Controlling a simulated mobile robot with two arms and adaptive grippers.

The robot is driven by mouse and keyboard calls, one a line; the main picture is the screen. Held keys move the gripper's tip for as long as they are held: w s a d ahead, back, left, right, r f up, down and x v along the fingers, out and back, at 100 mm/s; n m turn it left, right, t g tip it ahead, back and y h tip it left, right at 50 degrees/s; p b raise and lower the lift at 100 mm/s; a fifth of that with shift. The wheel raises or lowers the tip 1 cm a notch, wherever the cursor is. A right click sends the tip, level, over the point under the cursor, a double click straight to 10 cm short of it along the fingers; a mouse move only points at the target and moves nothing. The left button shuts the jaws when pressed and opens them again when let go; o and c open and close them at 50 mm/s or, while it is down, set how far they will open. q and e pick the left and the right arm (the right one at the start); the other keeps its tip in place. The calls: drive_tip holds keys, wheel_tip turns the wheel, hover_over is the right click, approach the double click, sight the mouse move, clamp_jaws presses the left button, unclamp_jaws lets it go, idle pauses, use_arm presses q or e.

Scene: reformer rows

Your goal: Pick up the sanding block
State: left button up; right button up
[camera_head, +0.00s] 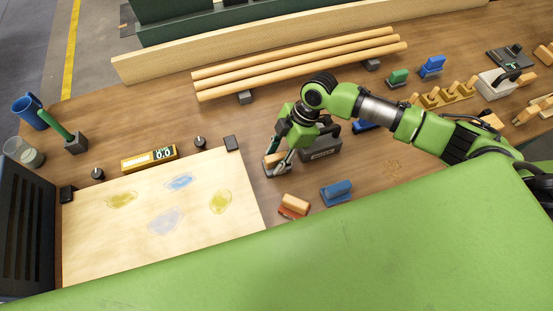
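A small block with a wooden top and grey base, which looks like a sanding block (275,168), sits on the wooden bench (345,165), just right of the pale board. My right gripper (278,157) points down at it, with its fingers at the block's upper part. The fingers partly hide the block, and I cannot tell whether they are closed on it. Similar blocks lie nearby: one orange and red (294,205), one blue (336,192). My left gripper is not in view.
A grey tool with a dark handle (322,149) stands close right of my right gripper. The pale board (110,240) with coloured patches lies left. Long wooden rods (300,62) lie behind.

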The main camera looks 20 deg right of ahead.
sight(272, 159)
drive_tip(key=shift+f, duration=0.15)
clamp_jaws()
drive_tip(key=shift+r, duration=0.2)
drive_tip(key=shift+r+b, duration=0.25)
drive_tip(key=shift+b, duration=0.15)
drive_tip(key=r, duration=0.1)
drive_tip(key=r+b, duration=0.1)
drive_tip(key=shift+s+a+r, duration=0.15)
drive_tip(key=shift+s+r, duration=0.05)
drive_tip(key=shift+r, duration=0.2)
drive_tip(key=s+a+r+b, duration=0.3)
drive_tip(key=s+a+r, duration=0.3)
drive_tip(key=s+r, duration=0.3)
drive_tip(key=s, duration=0.3)
drive_tip(key=shift+r, duration=0.2)
drive_tip(key=shift+a, duration=0.1)
